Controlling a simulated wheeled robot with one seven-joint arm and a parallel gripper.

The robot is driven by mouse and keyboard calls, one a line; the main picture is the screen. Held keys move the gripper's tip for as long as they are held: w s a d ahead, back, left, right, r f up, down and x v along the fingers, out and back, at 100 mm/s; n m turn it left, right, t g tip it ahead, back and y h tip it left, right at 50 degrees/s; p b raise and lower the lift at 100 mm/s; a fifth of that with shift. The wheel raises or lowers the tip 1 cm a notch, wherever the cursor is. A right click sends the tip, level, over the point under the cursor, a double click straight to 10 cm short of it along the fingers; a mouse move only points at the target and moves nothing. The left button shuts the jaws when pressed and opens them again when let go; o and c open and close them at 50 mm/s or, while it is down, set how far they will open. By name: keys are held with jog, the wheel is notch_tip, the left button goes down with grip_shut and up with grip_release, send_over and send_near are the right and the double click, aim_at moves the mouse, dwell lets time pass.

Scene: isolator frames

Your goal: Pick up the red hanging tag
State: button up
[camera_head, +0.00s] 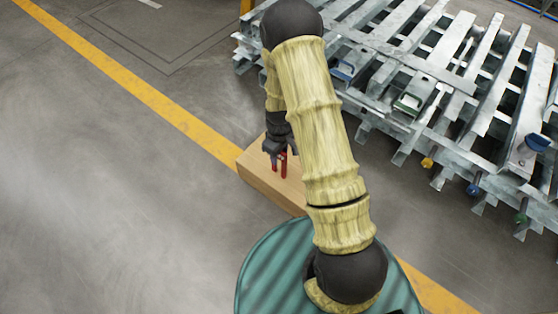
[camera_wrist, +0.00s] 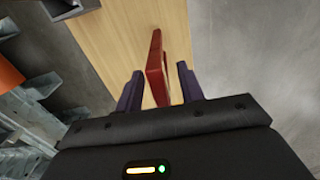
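The red hanging tag (camera_wrist: 156,66) stands on the light wooden surface in the wrist view, a narrow folded shape. It lies between the two dark purple fingers of my gripper (camera_wrist: 160,88), with a gap on each side. The gripper is open. In the head view, the red tag (camera_head: 284,166) shows small below my gripper (camera_head: 279,158), over the wooden block (camera_head: 259,182). My arm covers part of the block. How far the fingertips are from the wood is hard to tell.
A yellow floor line (camera_head: 140,87) runs past the block. The grey floor on the left is clear.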

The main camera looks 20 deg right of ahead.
jog(key=shift+a, duration=0.1)
grip_shut()
jog(key=shift+s, duration=0.1)
jog(key=shift+r, duration=0.1)
notch_tip(320, 180, up, 10)
jog(key=p, duration=0.6)
